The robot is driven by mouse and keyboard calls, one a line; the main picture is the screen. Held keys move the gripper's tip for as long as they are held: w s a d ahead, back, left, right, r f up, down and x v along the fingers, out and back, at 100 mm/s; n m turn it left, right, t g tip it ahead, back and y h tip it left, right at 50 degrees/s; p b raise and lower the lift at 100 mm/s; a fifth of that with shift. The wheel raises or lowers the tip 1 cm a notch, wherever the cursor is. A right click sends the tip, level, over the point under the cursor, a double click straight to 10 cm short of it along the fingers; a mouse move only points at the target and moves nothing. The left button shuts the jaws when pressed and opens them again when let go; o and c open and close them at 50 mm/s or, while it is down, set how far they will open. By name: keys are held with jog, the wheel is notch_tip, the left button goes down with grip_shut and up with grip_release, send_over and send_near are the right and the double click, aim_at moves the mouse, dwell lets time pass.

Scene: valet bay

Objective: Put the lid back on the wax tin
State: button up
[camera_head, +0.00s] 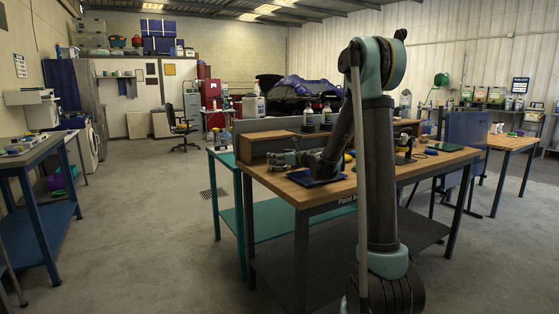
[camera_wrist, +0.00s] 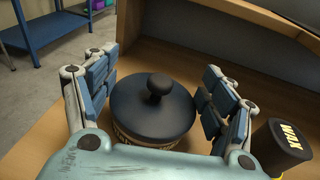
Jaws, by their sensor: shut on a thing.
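In the wrist view a round dark lid (camera_wrist: 154,108) with a ball knob is between the two fingers of my gripper (camera_wrist: 157,100), which is shut on it. A tan band with lettering, the side of the wax tin (camera_wrist: 124,136), shows under the lid's front left edge. The lid looks roughly level over it; I cannot tell whether it is fully seated. In the head view my gripper (camera_head: 284,159) is low over the left part of the wooden workbench (camera_head: 390,174), and the lid and tin are too small or hidden to make out.
A dark-topped container marked WAX (camera_wrist: 284,146), yellow below, stands close to the right finger. A wooden riser (camera_wrist: 215,50) stands behind the tin. A blue pad (camera_head: 315,178) lies at the bench's front edge.

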jog(key=o, duration=1)
jog(key=shift+o, duration=0.2)
jog(key=shift+r, duration=0.1)
jog(key=shift+r, duration=3.4)
jog(key=shift+c, duration=0.6)
grip_shut()
jog(key=shift+f, duration=2.4)
